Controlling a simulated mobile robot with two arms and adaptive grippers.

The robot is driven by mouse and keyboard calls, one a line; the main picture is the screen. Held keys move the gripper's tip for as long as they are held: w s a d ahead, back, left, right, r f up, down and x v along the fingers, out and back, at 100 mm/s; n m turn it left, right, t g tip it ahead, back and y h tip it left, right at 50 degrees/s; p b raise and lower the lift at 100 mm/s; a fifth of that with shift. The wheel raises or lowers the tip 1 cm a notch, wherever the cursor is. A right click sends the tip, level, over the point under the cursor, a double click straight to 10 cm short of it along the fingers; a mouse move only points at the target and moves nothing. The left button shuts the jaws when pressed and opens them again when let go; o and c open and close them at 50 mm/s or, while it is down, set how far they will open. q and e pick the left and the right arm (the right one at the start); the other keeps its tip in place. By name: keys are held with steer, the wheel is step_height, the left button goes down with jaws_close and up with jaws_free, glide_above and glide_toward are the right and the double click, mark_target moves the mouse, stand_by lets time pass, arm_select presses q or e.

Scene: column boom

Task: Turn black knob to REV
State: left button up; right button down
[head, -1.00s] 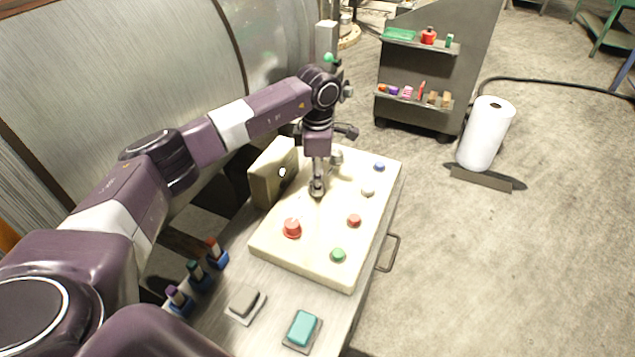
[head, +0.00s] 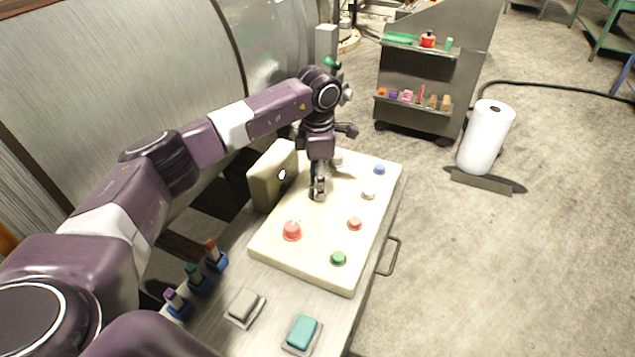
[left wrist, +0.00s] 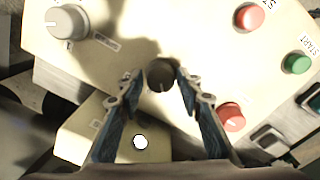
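The black knob (left wrist: 160,75) sits on the cream control panel (head: 300,262). In the left wrist view it lies between the two fingertips of my left gripper (left wrist: 154,80). The fingers stand apart on either side of it; firm contact cannot be made out. In the head view my left gripper (head: 318,190) points down at the panel and hides the knob. The REV marking cannot be read. My right gripper is not in view.
The panel also bears a large red button (head: 292,231), a smaller red button (head: 354,223), a green button (head: 338,258), a white button (head: 368,194) and a blue button (head: 379,170). A grey knob (left wrist: 66,22) is nearby. A cream box (head: 272,178) stands close left of the gripper.

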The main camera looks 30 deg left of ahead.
arm_select(q)
steer(key=shift+o, duration=0.9)
step_height(320, 180, up, 12)
steer(key=shift+s+d, duration=0.15)
steer(key=shift+s, duration=0.05)
